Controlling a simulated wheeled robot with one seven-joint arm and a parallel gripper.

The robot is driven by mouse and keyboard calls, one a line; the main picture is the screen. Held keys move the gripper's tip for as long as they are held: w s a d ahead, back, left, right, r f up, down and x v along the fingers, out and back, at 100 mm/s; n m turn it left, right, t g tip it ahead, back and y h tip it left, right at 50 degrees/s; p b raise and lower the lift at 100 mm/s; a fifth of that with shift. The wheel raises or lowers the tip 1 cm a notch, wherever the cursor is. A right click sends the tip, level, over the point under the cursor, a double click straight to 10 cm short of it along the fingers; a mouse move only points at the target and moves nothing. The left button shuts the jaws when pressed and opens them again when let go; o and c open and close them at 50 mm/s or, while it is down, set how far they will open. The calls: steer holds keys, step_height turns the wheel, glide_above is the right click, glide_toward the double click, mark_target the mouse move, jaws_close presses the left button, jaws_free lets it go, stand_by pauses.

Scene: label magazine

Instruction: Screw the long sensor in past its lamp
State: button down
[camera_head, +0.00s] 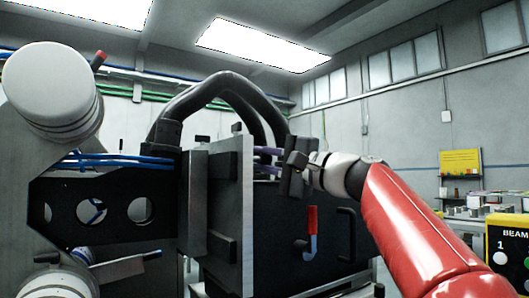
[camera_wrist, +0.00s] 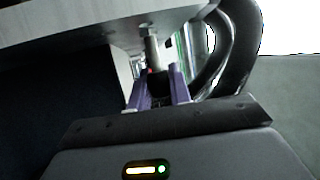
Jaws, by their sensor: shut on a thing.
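The long sensor (camera_wrist: 152,48) shows in the wrist view as a grey metal shaft with a darker lower end. Its upper end meets the underside of a pale metal plate (camera_wrist: 90,22); how deep it sits I cannot tell. My gripper (camera_wrist: 158,92) has purple fingers shut on the sensor's dark end. In the head view my gripper (camera_head: 268,162) is at the right face of the upright plate (camera_head: 247,215), and the sensor is too small to make out. A yellow and black box (camera_head: 508,252) marked BEAM, at the right edge, has a pale lamp by number 1 and a green one.
Thick black hoses (camera_head: 225,85) arch above and behind my gripper. A dark panel (camera_head: 280,235) with a red-and-blue handle (camera_head: 311,232) stands below it. White rolls (camera_head: 50,85) and a black bracket (camera_head: 100,208) are at the left. A shelf with goods stands at the far right.

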steer(key=shift+r+m+g+h+p, duration=0.3)
steer(key=shift+g+h+p, duration=0.15)
steer(key=shift+p, duration=0.55)
steer(key=shift+f+h, duration=0.25)
steer(key=shift+f, duration=0.1)
steer(key=c, duration=1.3)
jaws_free()
steer(key=shift+d, duration=0.1)
steer(key=v, duration=0.7)
steer(key=shift+s+d+b, duration=0.25)
steer(key=shift+d+b, duration=0.05)
steer(key=shift+b, duration=0.05)
